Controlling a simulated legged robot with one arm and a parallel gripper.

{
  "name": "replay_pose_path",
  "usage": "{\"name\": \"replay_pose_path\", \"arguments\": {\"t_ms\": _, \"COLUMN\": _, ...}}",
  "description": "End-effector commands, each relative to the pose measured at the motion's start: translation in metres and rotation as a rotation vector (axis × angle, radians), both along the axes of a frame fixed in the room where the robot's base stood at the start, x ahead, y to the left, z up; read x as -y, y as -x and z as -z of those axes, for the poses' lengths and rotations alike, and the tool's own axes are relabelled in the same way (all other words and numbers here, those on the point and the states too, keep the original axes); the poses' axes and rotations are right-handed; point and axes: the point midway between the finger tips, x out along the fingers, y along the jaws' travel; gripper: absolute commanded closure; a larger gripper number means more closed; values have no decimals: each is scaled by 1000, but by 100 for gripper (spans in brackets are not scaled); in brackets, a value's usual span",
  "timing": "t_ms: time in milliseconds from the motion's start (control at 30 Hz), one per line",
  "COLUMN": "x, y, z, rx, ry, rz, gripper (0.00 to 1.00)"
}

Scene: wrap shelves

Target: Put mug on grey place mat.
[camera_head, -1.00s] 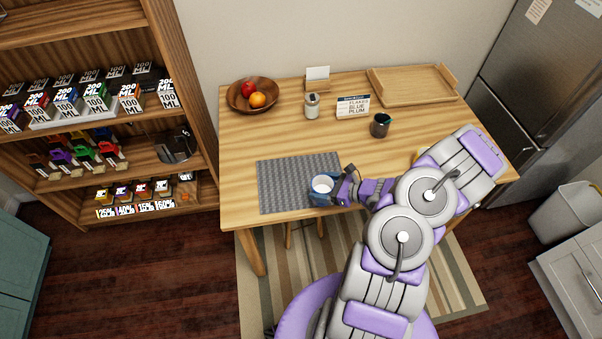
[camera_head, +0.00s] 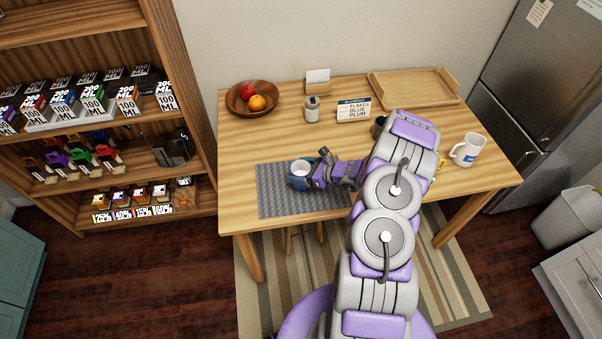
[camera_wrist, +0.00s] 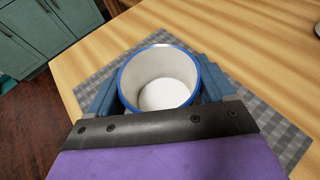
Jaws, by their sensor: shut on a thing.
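The mug (camera_head: 300,169) is white inside with a blue rim, and it appears over the middle of the grey place mat (camera_head: 275,203) in the head view. The wrist view looks down into the empty mug (camera_wrist: 160,80), with the grey mat (camera_wrist: 270,128) below and around it. My gripper (camera_head: 314,175) is shut on the mug, with a blue finger on each side of it in the wrist view (camera_wrist: 158,88). The mug looks upright. I cannot tell whether its base touches the mat.
A wooden bowl of fruit (camera_head: 238,107), a small jar (camera_head: 312,112), a label card (camera_head: 353,113) and a wooden tray (camera_head: 440,94) stand at the back of the table. A white mug (camera_head: 468,150) stands at the right. A dark cup (camera_head: 378,127) is partly hidden by my arm.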

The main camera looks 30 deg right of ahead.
Motion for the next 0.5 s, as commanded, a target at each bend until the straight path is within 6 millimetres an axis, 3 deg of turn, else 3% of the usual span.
{"name": "replay_pose_path", "arguments": {"t_ms": 100, "x": 1, "y": 0, "z": 12, "rx": 1, "ry": 0, "rz": 2, "gripper": 63}}
{"name": "replay_pose_path", "arguments": {"t_ms": 400, "x": 0, "y": -1, "z": 12, "rx": 2, "ry": 3, "rz": 1, "gripper": 63}}
{"name": "replay_pose_path", "arguments": {"t_ms": 433, "x": 0, "y": 0, "z": 12, "rx": 2, "ry": 3, "rz": 2, "gripper": 15}}
{"name": "replay_pose_path", "arguments": {"t_ms": 500, "x": 0, "y": 0, "z": 12, "rx": 2, "ry": 3, "rz": 1, "gripper": 8}}
